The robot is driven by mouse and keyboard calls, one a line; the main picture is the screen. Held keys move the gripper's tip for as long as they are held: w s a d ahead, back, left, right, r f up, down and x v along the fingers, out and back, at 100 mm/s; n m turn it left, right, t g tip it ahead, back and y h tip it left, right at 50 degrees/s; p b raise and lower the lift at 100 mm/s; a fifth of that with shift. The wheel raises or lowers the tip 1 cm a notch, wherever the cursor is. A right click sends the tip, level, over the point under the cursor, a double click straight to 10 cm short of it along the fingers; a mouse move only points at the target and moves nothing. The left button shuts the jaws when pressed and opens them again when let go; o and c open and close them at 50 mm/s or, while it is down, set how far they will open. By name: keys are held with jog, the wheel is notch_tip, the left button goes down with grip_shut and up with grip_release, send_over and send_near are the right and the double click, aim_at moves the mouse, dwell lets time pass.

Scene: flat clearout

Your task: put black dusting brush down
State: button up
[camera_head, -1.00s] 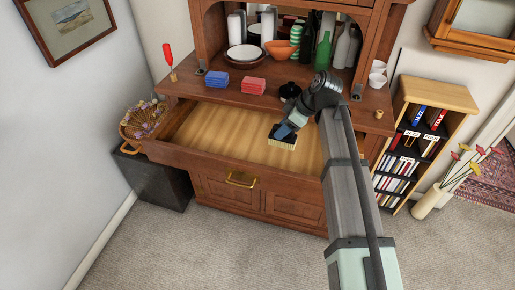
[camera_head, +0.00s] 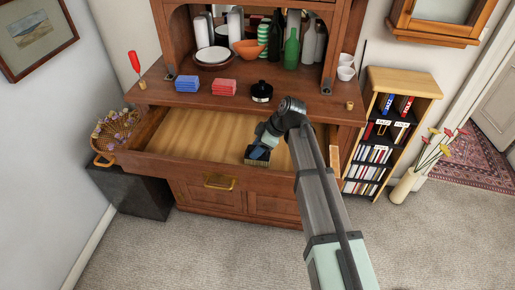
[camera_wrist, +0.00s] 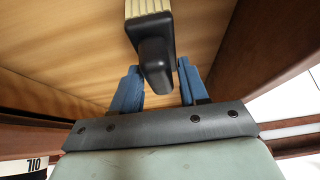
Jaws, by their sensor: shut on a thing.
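My gripper (camera_head: 264,142) is shut on the black dusting brush (camera_head: 258,154), which is seen over the front part of the open drawer in the head view. In the wrist view, the blue fingers of my gripper (camera_wrist: 157,72) stand on both sides of the brush's black handle (camera_wrist: 156,62), with its cream bristles pointing away toward the drawer's wood. The open wooden drawer (camera_head: 200,130) is otherwise empty where I can see it. My arm hides its right part. I cannot tell whether the bristles touch the drawer.
On the cabinet top stand a blue stack (camera_head: 187,83), a red stack (camera_head: 223,87), a black lidded pot (camera_head: 261,91) and a red-handled tool (camera_head: 135,63). A wicker basket (camera_head: 112,135) is left of the drawer. A bookcase (camera_head: 403,78) stands at right.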

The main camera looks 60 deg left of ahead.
jog(key=shift+f, duration=0.2)
jog(key=shift+f, duration=0.15)
jog(key=o, duration=1.1)
jog(key=v, duration=1.2)
